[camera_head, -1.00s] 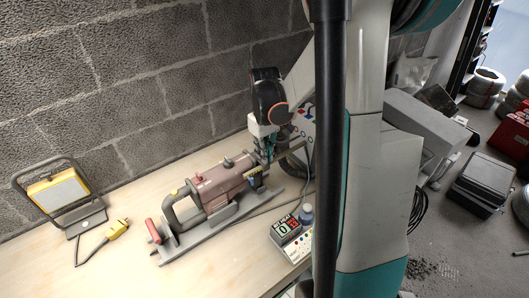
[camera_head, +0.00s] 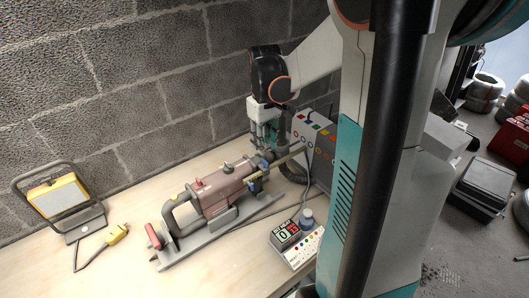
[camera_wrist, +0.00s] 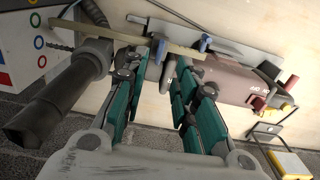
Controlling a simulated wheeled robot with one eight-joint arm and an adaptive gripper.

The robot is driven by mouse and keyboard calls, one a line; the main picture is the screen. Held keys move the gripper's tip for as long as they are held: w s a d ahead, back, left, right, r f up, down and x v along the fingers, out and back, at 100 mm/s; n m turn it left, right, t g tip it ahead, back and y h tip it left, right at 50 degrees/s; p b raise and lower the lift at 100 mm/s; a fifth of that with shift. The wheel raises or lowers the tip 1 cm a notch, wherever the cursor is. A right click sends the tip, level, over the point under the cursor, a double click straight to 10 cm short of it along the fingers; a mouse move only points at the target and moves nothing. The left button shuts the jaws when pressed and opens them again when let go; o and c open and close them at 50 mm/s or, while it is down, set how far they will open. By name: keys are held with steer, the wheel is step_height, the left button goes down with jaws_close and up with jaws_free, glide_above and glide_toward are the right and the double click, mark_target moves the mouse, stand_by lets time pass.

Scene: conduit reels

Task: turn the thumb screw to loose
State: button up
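Small blue wing-shaped parts sit on this clamp; one (camera_head: 264,163) looks like the thumb screw. The wrist view shows a blue wing (camera_wrist: 205,43) right of the fingertips and another (camera_wrist: 159,50) between them; I cannot tell which is the screw. My gripper (camera_head: 267,145) points down just behind the clamp. In the wrist view my gripper (camera_wrist: 160,68) has its teal fingers apart, with part of the tool end visible between them. No firm grip shows.
A grey box with coloured buttons (camera_head: 316,135) stands right of the gripper. A display unit (camera_head: 286,234) and button panel (camera_head: 302,248) sit in front. A yellow work lamp (camera_head: 58,194) and yellow plug (camera_head: 117,234) are left. A block wall is close behind. Front bench is mostly clear.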

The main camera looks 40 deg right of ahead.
steer(key=shift+r, duration=2.5)
